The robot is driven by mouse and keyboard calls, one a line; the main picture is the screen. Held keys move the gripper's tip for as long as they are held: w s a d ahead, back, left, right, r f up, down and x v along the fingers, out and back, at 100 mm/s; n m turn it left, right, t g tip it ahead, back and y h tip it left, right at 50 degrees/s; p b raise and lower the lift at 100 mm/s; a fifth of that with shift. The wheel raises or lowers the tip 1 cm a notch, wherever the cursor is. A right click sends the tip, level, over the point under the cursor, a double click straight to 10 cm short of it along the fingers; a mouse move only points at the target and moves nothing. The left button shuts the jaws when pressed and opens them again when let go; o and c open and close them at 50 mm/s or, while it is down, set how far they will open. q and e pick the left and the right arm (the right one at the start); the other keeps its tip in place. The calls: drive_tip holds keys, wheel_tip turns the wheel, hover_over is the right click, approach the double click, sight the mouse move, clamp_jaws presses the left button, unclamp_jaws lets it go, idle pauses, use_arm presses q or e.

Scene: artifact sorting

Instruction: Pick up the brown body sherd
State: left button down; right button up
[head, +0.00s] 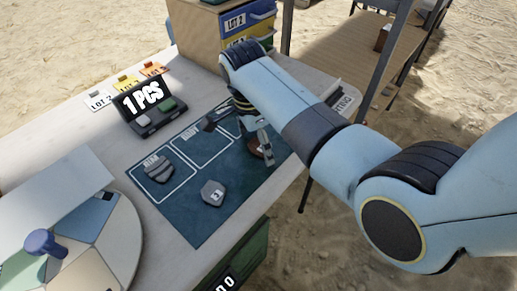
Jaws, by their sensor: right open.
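My right gripper (265,152) reaches down over the far right part of the dark blue mat (195,230). Its jaws are open, and the arm hides part of them. A small brown piece (256,150), apparently the brown body sherd, lies on the mat right by the fingertips and is partly covered by them. I cannot tell whether they touch it. My left gripper is out of view.
A grey sherd (213,193) with a pale mark and a ribbed dark sherd (158,168) lie on the mat. A drawer unit (210,32) is at the back, and a round segmented tray (122,245) at lower left.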

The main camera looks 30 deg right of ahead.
drive_tip(key=c, duration=1.2)
drive_tip(key=shift+r, duration=0.1)
